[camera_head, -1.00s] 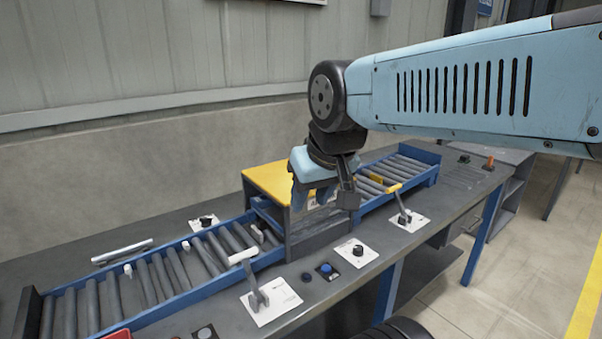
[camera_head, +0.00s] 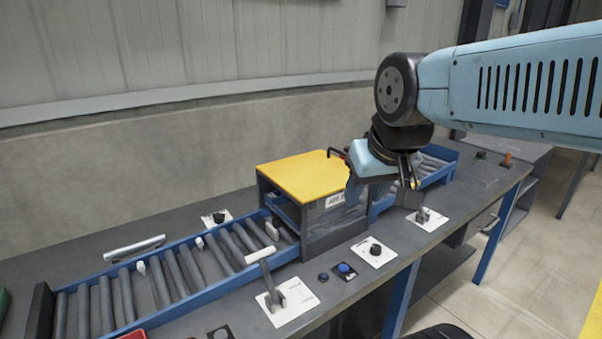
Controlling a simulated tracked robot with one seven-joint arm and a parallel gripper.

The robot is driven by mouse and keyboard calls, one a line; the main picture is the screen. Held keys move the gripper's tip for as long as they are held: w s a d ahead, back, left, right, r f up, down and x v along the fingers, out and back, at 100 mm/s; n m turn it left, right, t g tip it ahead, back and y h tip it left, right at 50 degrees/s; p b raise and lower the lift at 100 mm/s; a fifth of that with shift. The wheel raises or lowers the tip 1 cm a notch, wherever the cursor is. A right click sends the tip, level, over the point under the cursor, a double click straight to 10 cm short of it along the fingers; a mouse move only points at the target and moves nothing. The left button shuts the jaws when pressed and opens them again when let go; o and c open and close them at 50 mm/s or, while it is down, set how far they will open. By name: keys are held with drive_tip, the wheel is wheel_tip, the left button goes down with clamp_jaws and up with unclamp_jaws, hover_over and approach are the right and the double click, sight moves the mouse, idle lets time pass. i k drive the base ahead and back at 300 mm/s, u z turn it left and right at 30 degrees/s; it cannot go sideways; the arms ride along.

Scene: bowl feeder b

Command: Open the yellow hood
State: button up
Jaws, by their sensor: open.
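The yellow hood (camera_head: 303,175) lies flat as the lid of a dark grey box (camera_head: 335,222) on the bench. Its top is mostly in view and it looks closed. A small dark and red part (camera_head: 338,154) shows at its right edge, partly behind my gripper. My gripper (camera_head: 381,190) is open and empty, pointing down just right of the box. It hides the box's right end and part of the rollers there. I cannot tell whether it touches the hood.
A blue-railed roller conveyor (camera_head: 180,268) runs left of the box and continues at the right. Levers on white plates (camera_head: 290,302), a black knob (camera_head: 376,250) and a blue button (camera_head: 344,268) line the front. A wall stands behind.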

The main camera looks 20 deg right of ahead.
sight(310, 176)
drive_tip(key=k, duration=1.3)
drive_tip(key=z, duration=0.35)
drive_tip(key=i, duration=1.75)
drive_tip(key=u, duration=0.3)
